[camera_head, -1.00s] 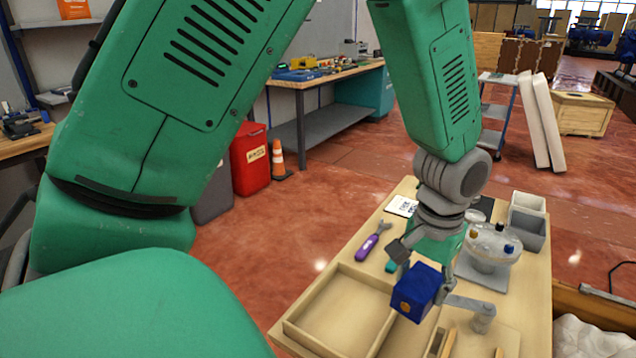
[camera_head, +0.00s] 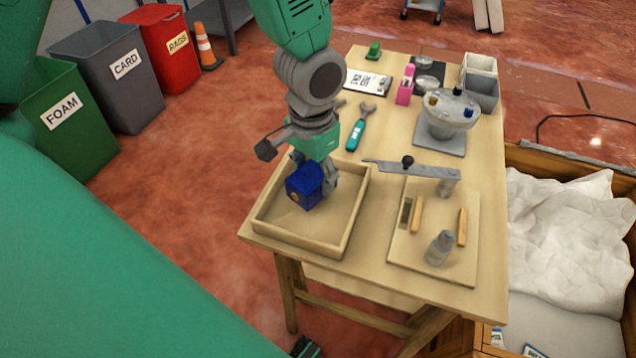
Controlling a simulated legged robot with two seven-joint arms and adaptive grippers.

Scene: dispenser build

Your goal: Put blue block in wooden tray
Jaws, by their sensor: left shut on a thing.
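The blue block (camera_head: 305,187) is a dark blue cube with an orange-tan spot on its near face. My left gripper (camera_head: 312,178) is shut on it, coming down from above. The wooden tray (camera_head: 347,228) is a shallow, light wood box at the left front corner of the table. The block appears over the inside of the tray, near its back left part. I cannot tell whether the block touches the tray floor. No other object shows in the tray. My right gripper is not in view.
A board with a metal arm, wooden pegs and a bottle (camera_head: 440,248) lies right of the tray. A teal wrench (camera_head: 355,133), pink item (camera_head: 405,88), clipboard (camera_head: 367,82) and round device (camera_head: 450,110) stand behind. A crate with white sheeting (camera_head: 560,230) is at right.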

